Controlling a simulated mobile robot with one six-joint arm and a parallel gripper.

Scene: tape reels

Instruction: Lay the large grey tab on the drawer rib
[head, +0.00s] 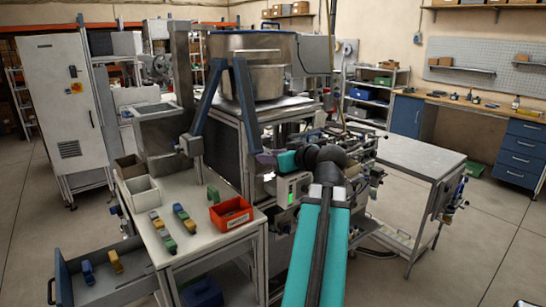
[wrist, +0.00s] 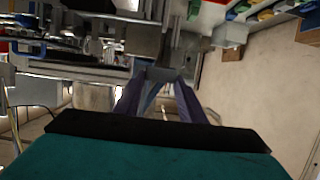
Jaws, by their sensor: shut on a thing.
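My gripper (head: 265,159) is in front of the machine frame, above and beyond the red bin. In the wrist view its two purple fingers (wrist: 160,84) close on a grey block-like piece, which I take for the large grey tab (wrist: 160,73). I cannot make the tab out in the head view. The open blue drawer (head: 62,279) is at the lower left of the head view, well away from my gripper. A blue piece (head: 87,272) and a tan piece (head: 115,261) are in it. I cannot make out the rib clearly.
A workbench (head: 190,250) beside the drawer bears a red bin (head: 231,214), a white bin (head: 140,194) and several small coloured pieces. A machine with a large metal pot (head: 258,60) rises behind it. Open floor shows at the right.

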